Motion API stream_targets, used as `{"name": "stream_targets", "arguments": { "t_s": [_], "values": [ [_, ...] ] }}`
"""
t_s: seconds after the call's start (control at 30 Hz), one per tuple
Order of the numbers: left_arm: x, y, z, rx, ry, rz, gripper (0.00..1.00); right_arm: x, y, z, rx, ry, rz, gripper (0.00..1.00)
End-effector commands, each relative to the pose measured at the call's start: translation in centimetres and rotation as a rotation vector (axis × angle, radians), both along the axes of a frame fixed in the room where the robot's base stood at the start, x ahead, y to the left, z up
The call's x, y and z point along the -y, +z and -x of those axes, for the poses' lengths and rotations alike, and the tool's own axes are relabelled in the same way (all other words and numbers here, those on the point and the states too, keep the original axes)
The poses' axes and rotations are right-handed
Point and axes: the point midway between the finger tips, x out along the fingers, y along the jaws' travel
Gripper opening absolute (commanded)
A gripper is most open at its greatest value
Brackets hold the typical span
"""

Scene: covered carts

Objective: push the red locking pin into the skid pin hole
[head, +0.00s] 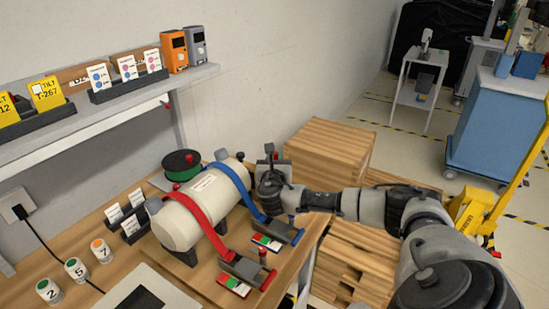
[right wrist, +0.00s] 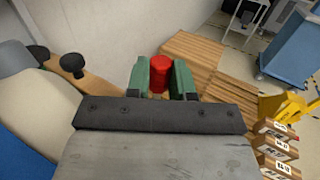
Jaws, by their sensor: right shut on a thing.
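My right gripper (head: 269,153) is at the far right end of the cream tank (head: 184,222), above the bench. In the right wrist view its two green fingers (right wrist: 160,84) are shut on the red locking pin (right wrist: 159,66); only the pin's round red head shows clearly. A bit of red also shows between the fingers in the head view. The pin's lower end and the skid pin hole are hidden, so I cannot tell whether the pin touches the skid. My left gripper is out of view.
A red strap (head: 192,211) and a blue strap (head: 241,188) cross the tank to buckles at the bench front. A green-rimmed spool (head: 182,160) stands behind. Numbered cups (head: 76,268) stand at left. Wooden crates (head: 328,148) stand beyond the bench.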

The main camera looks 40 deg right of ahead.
Motion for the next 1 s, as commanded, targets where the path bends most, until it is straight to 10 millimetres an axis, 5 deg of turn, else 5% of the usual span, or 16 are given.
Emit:
{"name": "stream_targets", "arguments": {
  "t_s": [0.4,1.0],
  "values": [
    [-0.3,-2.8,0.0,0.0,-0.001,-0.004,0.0,0.0,-4.2,0.0,0.0,0.0,0.0,0.0],
    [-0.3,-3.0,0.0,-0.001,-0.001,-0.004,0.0,0.0,-4.6,0.0,0.001,0.0,-0.001,0.0]
  ]
}}
